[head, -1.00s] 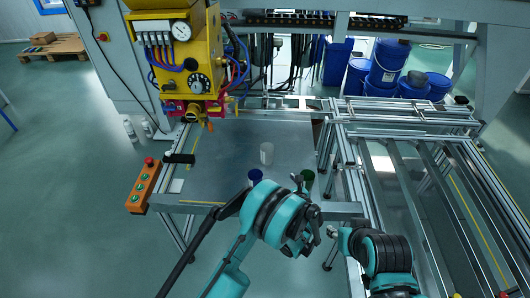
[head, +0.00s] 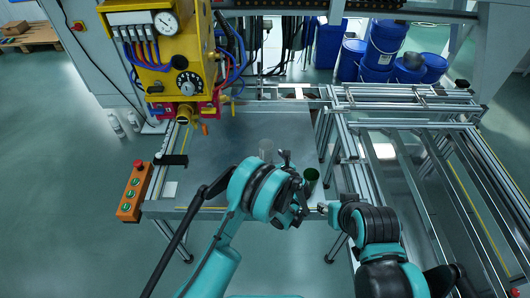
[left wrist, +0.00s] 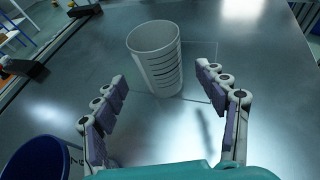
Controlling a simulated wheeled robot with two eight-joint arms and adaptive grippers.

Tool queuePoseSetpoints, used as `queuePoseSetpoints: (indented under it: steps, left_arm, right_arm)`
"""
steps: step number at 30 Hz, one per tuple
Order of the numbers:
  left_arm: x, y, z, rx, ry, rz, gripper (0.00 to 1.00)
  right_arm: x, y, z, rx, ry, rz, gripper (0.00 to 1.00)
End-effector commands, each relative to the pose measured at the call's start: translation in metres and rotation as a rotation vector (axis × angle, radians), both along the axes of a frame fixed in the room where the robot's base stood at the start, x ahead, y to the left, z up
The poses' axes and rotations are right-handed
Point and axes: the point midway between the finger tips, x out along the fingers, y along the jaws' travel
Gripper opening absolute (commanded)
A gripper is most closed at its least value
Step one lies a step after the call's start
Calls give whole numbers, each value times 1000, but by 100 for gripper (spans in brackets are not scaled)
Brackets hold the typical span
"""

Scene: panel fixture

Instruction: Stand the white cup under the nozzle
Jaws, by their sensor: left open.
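The white cup (head: 265,146) stands upright on the metal table. It also shows in the left wrist view (left wrist: 158,68), ahead of and between the fingers of my left gripper (left wrist: 162,80). These fingers are open and apart, with nothing held.
A blue cup (left wrist: 38,160) is close at lower left in the left wrist view. An orange button box (head: 133,192) is at the table's left edge.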

Motion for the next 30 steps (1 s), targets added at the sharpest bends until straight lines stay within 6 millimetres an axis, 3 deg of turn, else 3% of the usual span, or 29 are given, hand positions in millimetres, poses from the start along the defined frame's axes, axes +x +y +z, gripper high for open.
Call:
queuePoseSetpoints:
  steps: [12,19,20,24,30]
  left_arm:
    - [45,19,-24,-2,0,2,72]
    - [48,20,-23,-1,-1,-1,72]
    - [48,19,-23,-1,-1,-1,70]
    - [48,19,-23,-1,-1,-1,33]
    - [48,19,-23,-1,-1,-1,28]
  right_arm:
    - [0,0,-28,0,0,0,40]
    - [0,0,-26,0,0,0,40]
    - [0,0,-26,0,0,0,40]
    - [0,0,-26,0,0,0,40]
    - [0,0,-26,0,0,0,40]
